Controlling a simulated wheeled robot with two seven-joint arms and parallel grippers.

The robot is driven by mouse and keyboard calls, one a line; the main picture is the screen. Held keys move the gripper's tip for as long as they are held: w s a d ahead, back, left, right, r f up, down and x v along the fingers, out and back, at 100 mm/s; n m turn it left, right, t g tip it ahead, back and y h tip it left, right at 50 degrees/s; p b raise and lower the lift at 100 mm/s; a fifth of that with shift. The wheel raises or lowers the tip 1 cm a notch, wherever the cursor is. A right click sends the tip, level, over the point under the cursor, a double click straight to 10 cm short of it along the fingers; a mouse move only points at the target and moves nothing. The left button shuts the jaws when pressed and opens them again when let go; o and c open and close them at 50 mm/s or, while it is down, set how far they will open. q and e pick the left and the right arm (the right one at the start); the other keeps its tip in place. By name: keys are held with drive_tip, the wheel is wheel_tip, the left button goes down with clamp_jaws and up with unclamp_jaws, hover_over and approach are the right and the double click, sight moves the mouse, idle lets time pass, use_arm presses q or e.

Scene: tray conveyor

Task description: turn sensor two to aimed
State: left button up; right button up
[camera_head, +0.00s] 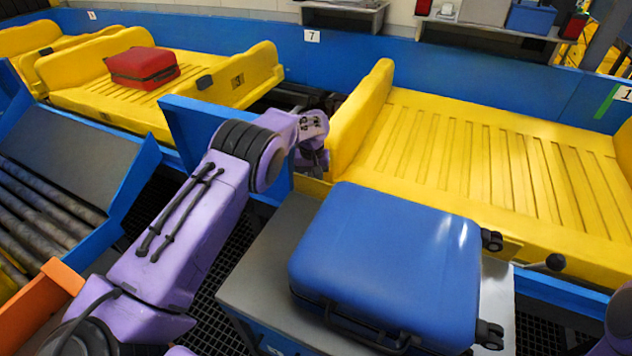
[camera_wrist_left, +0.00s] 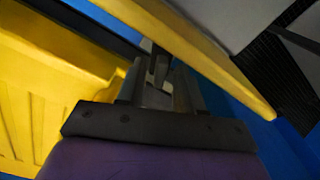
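My left arm reaches across the middle of the head view. Its gripper (camera_head: 314,160) is down beside the near left end of the large yellow tray, partly hidden by the wrist. In the left wrist view the dark fingers (camera_wrist_left: 160,85) point into a shadowed gap between yellow and blue parts. A small grey piece (camera_wrist_left: 159,70) shows between the fingers; I cannot tell whether they grip it. I cannot clearly make out sensor two or which way it faces. My right gripper is not in view.
A blue suitcase (camera_head: 390,262) lies on a grey stand (camera_head: 258,278) just right of my left arm. The large yellow tray (camera_head: 480,160) is empty. Another yellow tray (camera_head: 215,75) carries a red suitcase (camera_head: 143,68). A blue wall (camera_head: 420,60) runs behind. A black knob (camera_head: 555,262) sticks out at right.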

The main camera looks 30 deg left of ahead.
use_arm(q)
clamp_jaws()
drive_tip(key=m, duration=0.4)
drive_tip(key=shift+m, duration=0.4)
drive_tip(key=shift+o, duration=0.9)
unclamp_jaws()
wheel_tip(320, 180, up, 11)
drive_tip(key=b, duration=0.2)
drive_tip(key=shift+f, duration=0.2)
drive_tip(key=shift+f, duration=0.1)
